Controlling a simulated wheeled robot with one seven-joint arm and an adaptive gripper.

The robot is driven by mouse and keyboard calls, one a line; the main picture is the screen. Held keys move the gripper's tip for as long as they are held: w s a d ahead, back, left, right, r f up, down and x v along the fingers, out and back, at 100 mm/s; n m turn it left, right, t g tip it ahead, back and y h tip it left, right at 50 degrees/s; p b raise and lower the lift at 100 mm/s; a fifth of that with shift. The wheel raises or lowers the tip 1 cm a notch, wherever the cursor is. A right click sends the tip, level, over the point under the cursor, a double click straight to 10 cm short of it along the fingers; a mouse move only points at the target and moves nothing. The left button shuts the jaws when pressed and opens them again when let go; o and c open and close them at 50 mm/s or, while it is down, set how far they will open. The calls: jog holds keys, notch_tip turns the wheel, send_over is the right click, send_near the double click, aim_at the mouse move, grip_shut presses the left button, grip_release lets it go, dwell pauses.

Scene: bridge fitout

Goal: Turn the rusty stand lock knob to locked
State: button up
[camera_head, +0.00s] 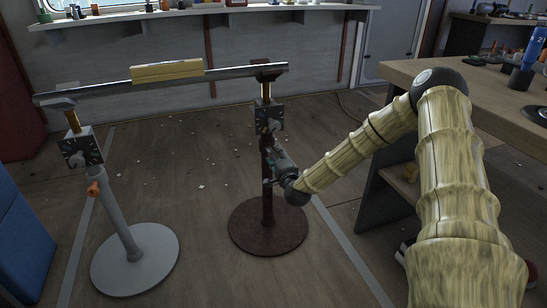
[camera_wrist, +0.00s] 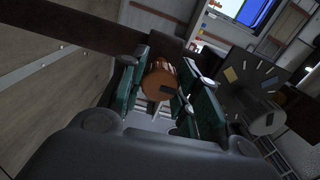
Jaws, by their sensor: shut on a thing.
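The rusty stand (camera_head: 266,210) is the dark red-brown one on the right, upright on a round base. Its lock knob (camera_wrist: 158,88) shows in the wrist view as an orange-brown round end with a dark mark, between the green finger pads. In the head view the gripper hides the knob. My gripper (camera_head: 271,163) is at the stand's post below the dark dial block (camera_head: 268,116). My gripper, also in the wrist view (camera_wrist: 167,85), is shut on the knob. I cannot read the knob's locked or unlocked position.
A grey stand (camera_head: 135,258) with an orange knob (camera_head: 93,188) stands at the left. A long bar (camera_head: 105,87) with a yellow block (camera_head: 166,70) spans both stands. A workbench (camera_head: 490,100) is at the right, a blue box (camera_head: 22,240) at the left.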

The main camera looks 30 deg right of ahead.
jog(key=shift+d+f, duration=0.1)
jog(key=shift+d, duration=0.05)
jog(key=o, duration=1.1)
jog(key=shift+s, duration=0.1)
jog(key=shift+c, duration=0.2)
jog(key=v, duration=0.7)
jog(key=shift+s, duration=0.2)
jog(key=shift+a, duration=0.2)
